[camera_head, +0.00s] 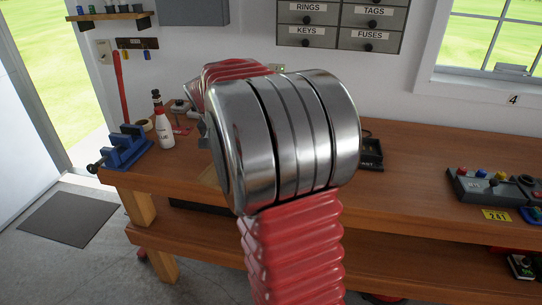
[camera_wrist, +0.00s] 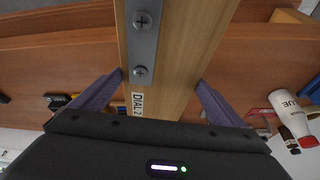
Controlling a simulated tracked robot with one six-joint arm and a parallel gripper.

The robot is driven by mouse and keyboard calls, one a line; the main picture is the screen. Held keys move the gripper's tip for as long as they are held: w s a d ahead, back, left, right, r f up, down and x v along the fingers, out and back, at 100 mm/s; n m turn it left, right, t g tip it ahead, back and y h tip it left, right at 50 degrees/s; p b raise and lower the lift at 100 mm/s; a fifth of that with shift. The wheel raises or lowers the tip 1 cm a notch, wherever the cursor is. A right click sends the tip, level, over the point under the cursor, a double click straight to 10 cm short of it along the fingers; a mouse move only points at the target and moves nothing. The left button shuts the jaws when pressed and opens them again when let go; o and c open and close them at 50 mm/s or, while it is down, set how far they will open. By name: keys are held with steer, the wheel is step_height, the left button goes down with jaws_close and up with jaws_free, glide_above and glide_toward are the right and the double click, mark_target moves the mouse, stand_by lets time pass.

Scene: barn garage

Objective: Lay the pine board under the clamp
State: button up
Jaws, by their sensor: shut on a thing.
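The pine board (camera_wrist: 187,45) is a pale wooden length in the wrist view, with a grey metal strip (camera_wrist: 146,52) fixed by two screws and a small label reading "DIAL 2". My gripper (camera_wrist: 159,78) has its purple fingers shut on the board's two long edges. In the head view my arm hides the gripper; a pale wooden edge (camera_head: 209,179) shows beside it over the bench, seemingly the board. The red clamp (camera_head: 181,128) is at the back left of the bench, partly hidden by the arm. Red metal, likely the clamp (camera_wrist: 258,116), shows right in the wrist view.
The brown workbench (camera_head: 420,185) has clear surface right of my arm. A blue vise (camera_head: 125,148) sits at its left end, with a white glue bottle (camera_head: 164,130) beside the clamp. A black tray (camera_head: 372,153) and a control box (camera_head: 495,187) stand further right.

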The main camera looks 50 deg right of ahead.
steer(key=w+a+n+t+y, duration=0.1)
steer(key=w+a+n, duration=0.2)
steer(key=a, duration=0.7)
steer(key=w+a+r+n+t+y, duration=0.1)
steer(key=w+a+n, duration=0.3)
steer(key=a, duration=0.6)
steer(key=w+a+n+t+y, duration=0.1)
steer(key=w+a+n, duration=0.2)
steer(key=w+a, duration=0.3)
steer(key=a, duration=0.4)
steer(key=shift+w+a+r+n, duration=0.15)
steer(key=shift+w+a+n, duration=0.1)
steer(key=shift+n, duration=0.15)
steer(key=shift+s, duration=0.1)
